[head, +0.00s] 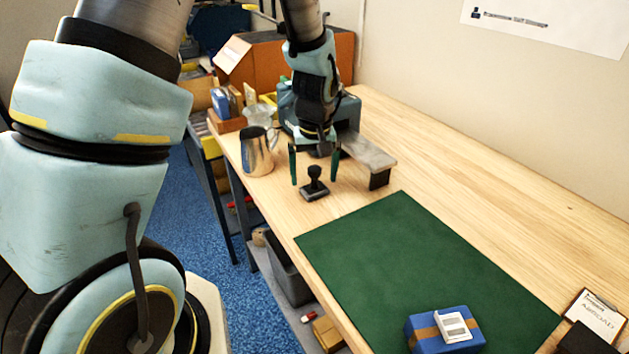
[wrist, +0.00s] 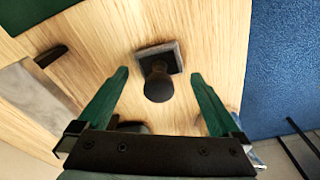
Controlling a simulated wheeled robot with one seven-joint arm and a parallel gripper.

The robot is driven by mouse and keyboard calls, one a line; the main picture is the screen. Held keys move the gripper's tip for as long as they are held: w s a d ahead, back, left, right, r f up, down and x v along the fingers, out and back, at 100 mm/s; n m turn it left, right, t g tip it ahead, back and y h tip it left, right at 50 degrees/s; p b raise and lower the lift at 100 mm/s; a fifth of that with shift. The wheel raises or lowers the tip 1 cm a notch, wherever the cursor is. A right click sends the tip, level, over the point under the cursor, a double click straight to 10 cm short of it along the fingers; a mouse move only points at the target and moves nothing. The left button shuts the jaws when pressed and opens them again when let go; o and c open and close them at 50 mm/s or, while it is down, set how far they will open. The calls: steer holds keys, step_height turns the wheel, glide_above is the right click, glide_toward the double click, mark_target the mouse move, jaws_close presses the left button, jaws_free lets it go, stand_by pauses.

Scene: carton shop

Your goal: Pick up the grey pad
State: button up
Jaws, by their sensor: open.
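A small square dark grey pad (head: 314,194) with a black knob-like handle (head: 315,174) standing on it sits on the wooden bench. In the wrist view, the pad (wrist: 174,53) shows under the round knob (wrist: 158,86). The pictures do not show whether the pad and knob are one piece. My gripper (head: 314,182) is above them, pointing down and open, with its green fingers on either side of the knob. In the wrist view, the gripper (wrist: 160,74) is empty and its fingers stand apart from the knob. The knob hides part of the pad.
A metal jug (head: 256,152) stands left of the gripper. A grey slab (head: 368,151) sticks out from a machine (head: 347,110) close on the right. A green mat (head: 410,250) lies in front, with a blue box (head: 420,338) on it. A clipboard (head: 596,318) is at the right.

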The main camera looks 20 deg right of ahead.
steer(key=shift+w+f, duration=0.1)
steer(key=shift+f, duration=1)
steer(key=shift+c, duration=0.2)
steer(key=c, duration=1.2)
